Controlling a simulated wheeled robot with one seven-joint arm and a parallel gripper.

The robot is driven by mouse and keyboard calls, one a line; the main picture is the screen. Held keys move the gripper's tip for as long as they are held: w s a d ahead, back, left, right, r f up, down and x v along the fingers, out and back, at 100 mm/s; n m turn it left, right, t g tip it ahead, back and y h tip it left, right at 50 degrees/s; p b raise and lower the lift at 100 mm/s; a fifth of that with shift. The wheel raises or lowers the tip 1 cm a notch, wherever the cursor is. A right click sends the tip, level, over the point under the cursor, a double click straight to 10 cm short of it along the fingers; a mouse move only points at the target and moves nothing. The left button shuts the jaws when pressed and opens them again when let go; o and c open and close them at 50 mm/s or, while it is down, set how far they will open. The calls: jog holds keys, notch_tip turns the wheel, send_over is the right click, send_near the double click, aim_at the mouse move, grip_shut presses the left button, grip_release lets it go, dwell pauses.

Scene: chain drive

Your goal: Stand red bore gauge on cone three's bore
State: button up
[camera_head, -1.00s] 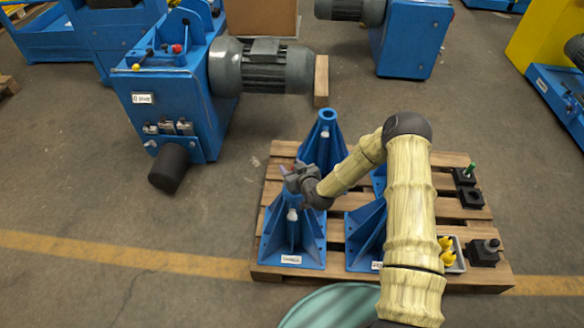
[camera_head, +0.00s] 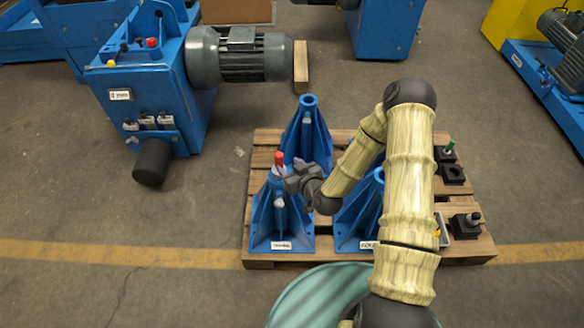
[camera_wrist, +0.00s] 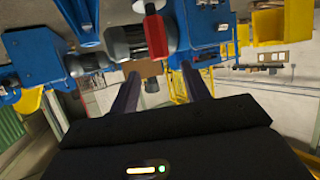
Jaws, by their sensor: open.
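The red bore gauge (camera_head: 279,159) stands upright at the top of the front-left blue cone (camera_head: 270,226). How far it sits in the bore cannot be seen. My gripper (camera_head: 289,172) is open, just right of the gauge at about the height of the cone's top. In the wrist view, which looks upside down, the gauge (camera_wrist: 155,33) shows beyond the gap between my two fingers (camera_wrist: 162,80), with nothing held. Other blue cones stand at the back left (camera_head: 308,140) and front right (camera_head: 352,222). The cone labels are too small to read.
The cones stand on a wooden pallet (camera_head: 262,157). Black blocks, one with a green-topped gauge (camera_head: 449,148) and one with a grey pin (camera_head: 466,225), lie along its right side. A blue machine with a grey motor (camera_head: 240,55) stands behind left. Floor left of the pallet is clear.

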jog(key=shift+s+d+r, duration=0.2)
jog(key=shift+s+d, duration=0.05)
jog(key=shift+s, duration=0.15)
jog(key=shift+r, duration=0.1)
dwell(0.4)
jog(key=s+d+r+m+g+h, duration=0.2)
jog(key=s+d+r, duration=0.4)
jog(key=s+r, duration=0.3)
jog(key=s+d+r+m+g+h, duration=0.3)
jog(key=s+d+r+g+h, duration=0.1)
jog(key=s+d+r+g, duration=0.3)
notch_tip(320, 180, up, 3)
jog(key=shift+s+d+r+m, duration=0.1)
jog(key=shift+s+d+m, duration=0.2)
jog(key=shift+s, duration=0.95)
